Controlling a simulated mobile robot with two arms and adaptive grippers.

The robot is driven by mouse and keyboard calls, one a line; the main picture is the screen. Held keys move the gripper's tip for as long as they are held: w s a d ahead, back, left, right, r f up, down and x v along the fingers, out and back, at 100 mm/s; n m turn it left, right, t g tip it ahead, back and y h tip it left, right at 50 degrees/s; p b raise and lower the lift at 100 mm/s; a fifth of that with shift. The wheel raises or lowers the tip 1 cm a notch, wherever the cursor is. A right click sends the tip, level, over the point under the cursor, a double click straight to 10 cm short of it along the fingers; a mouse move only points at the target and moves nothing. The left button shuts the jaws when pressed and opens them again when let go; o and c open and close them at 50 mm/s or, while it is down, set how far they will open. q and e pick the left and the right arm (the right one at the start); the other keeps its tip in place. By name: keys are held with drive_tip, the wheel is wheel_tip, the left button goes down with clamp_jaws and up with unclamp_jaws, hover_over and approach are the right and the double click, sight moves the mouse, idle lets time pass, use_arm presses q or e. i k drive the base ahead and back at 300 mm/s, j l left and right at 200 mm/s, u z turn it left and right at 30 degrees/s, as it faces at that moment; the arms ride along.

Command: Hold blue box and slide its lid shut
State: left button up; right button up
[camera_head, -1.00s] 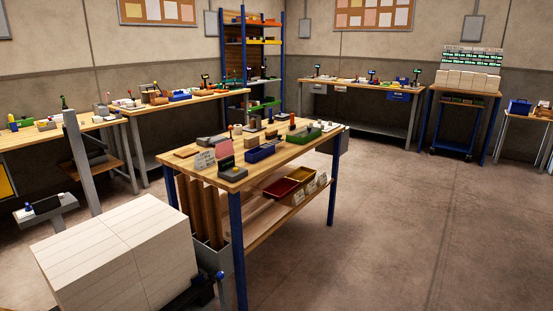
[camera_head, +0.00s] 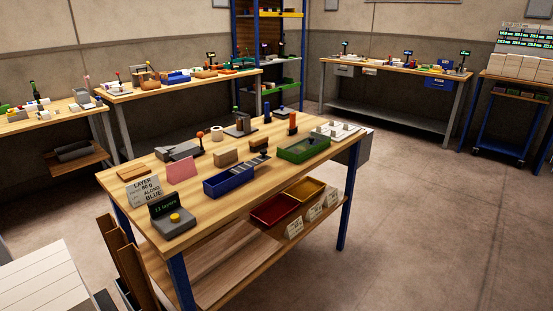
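A blue box (camera_head: 237,177) lies lengthwise on the wooden workbench (camera_head: 262,207), near its front edge. It looks like a long open tray with a greyish part inside or over it towards its right end; I cannot tell whether that part is its lid. A green box (camera_head: 304,150) of similar shape stands to its right on the same bench. Neither of my grippers shows in the head view.
A scale-like device (camera_head: 172,222) and a white sign reading LAYER and BLUE (camera_head: 144,190) stand left of the blue box. A pink card (camera_head: 181,170) stands behind. Red (camera_head: 273,209) and yellow (camera_head: 305,189) bins sit on the lower shelf. Floor to the right is clear.

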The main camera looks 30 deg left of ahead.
sight(255, 161)
drive_tip(key=i+u, duration=0.45)
drive_tip(key=i+l+u, duration=0.3)
drive_tip(key=i+u, duration=0.15)
drive_tip(key=i+l+u, duration=0.45)
drive_tip(key=i+j, duration=0.05)
drive_tip(key=i, duration=0.05)
